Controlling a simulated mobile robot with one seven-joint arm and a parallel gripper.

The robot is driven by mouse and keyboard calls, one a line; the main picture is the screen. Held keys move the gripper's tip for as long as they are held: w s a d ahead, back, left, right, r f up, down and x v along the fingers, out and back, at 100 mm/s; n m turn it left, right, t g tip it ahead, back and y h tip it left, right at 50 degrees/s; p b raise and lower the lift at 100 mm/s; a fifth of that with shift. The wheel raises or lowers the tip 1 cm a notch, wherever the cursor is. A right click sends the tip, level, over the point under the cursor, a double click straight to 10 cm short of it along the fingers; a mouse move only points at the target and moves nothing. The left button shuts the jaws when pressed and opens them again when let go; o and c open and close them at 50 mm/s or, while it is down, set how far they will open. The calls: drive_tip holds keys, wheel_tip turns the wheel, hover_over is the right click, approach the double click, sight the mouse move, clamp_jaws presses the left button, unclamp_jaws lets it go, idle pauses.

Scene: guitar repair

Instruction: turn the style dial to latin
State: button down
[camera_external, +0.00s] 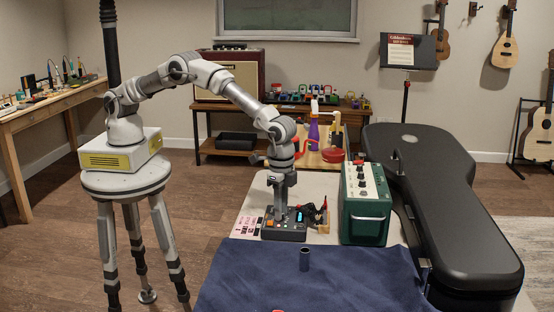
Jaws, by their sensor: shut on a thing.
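A dark grey box (284,231) with small buttons and a lit display sits on the table behind the blue cloth. My gripper (280,214) points straight down at the top of this box, shut on a part there. That part looks like the style dial, but my fingers hide it. The dial's setting and the word latin cannot be read at this size.
A green amplifier (362,218) with knobs on top stands just right of the box. A black guitar case (437,215) lies beyond it. A pink and white card (247,225) lies left of the box.

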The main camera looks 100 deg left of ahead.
drive_tip(key=m, duration=0.5)
drive_tip(key=shift+m, duration=2.3)
drive_tip(key=c, duration=0.8)
unclamp_jaws()
drive_tip(key=shift+o, duration=0.2)
wheel_tip(320, 180, up, 18)
drive_tip(key=p, duration=0.2)
drive_tip(key=shift+f, duration=0.25)
